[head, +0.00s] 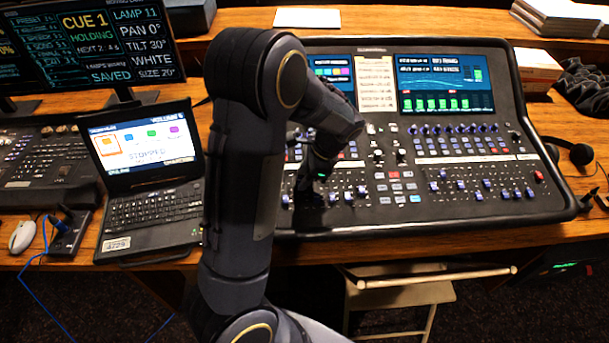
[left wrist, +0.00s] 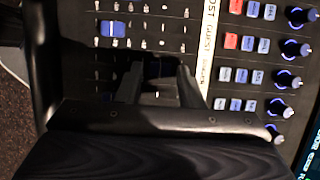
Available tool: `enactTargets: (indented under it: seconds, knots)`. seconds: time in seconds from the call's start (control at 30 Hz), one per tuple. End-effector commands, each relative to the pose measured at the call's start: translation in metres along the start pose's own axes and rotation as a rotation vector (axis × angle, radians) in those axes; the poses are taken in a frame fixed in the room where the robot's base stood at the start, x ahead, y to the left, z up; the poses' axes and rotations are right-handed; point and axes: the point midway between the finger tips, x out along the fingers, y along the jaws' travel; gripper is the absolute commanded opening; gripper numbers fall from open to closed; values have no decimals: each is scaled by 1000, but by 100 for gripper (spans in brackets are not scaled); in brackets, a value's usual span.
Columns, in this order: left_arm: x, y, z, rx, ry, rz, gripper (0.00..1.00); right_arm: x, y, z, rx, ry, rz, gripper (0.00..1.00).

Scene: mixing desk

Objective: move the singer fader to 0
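The mixing desk (head: 440,222) carries rows of faders with blue caps along its front. My left gripper (head: 313,190) reaches down over the faders at the desk's left front. In the left wrist view the two dark fingers of my left gripper (left wrist: 158,75) stand apart, open. A dim blue fader cap (left wrist: 160,68) shows in shadow between them; I cannot tell whether they touch it. Another blue fader cap (left wrist: 113,28) lies clear of the fingers. A pale label strip (left wrist: 209,40) runs past the channels, but I cannot surely read which is the singer fader. My right gripper is not in view.
A laptop (head: 150,215) stands left of the desk, with a lighting console (head: 40,170) and monitor beyond it. Headphones (head: 575,152) rest at the desk's right edge. Lit knobs (left wrist: 283,108) and buttons lie beside the faders. A folding chair (head: 400,296) stands in front.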

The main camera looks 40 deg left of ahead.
Motion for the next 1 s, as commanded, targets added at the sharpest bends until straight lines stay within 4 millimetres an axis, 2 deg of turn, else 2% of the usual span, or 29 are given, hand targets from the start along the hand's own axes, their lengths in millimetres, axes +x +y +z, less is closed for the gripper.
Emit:
enactTargets:
  seconds: [0.07,0.37,0.47,0.8,1.0]
  knots:
    - [0,0,0,0,0,0,44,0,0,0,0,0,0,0]
    - [-2,0,0,0,1,-1,44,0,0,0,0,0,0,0]
    - [-12,-1,-1,0,3,-4,44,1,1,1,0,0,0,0]
    - [-66,0,-1,0,3,-3,44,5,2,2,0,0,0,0]
    - [-78,0,0,-1,1,0,44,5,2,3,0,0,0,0]
